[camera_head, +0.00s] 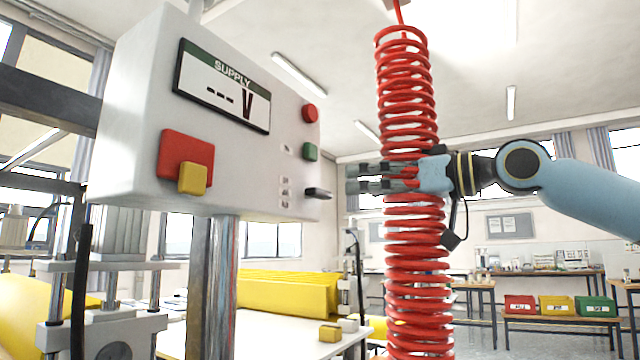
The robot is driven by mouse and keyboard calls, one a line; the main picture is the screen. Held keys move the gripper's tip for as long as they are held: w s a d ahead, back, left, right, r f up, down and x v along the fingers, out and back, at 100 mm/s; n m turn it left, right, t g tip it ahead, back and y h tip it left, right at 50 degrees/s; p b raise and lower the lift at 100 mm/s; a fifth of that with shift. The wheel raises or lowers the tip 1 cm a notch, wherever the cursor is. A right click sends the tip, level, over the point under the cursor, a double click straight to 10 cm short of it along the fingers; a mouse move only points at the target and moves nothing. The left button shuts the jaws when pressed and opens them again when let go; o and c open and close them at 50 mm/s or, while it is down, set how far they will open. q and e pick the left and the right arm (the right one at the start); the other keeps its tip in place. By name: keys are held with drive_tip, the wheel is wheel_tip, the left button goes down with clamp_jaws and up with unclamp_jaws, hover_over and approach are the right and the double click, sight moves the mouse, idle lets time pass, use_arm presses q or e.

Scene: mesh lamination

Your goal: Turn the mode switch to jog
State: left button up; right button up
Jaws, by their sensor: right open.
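The grey control box (130,150) fills the upper left of the head view, on a metal post. A black lever-like knob (318,193) sticks out low on its right part, with small labels beside it; it looks like the mode switch, but I cannot read its setting. My right gripper (352,179) comes in from the right. Its fingers point left toward the box, apart from the knob and slightly above it in the picture. It is open, with nothing seen between the fingers. My left gripper is not in view.
The box also carries a supply display (222,85), a red button (309,113), a green button (310,151) and a yellow handle (192,179) on a red plate. A red coiled hose (408,270) hangs by my right gripper. Yellow, red and green bins stand far right.

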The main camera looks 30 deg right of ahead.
sight(325, 191)
drive_tip(key=p+x, duration=0.8)
drive_tip(key=x, duration=0.2)
drive_tip(key=shift+s+a, duration=0.1)
drive_tip(key=shift+s, duration=0.05)
drive_tip(key=shift+c, duration=0.4)
drive_tip(key=c, duration=1.1)
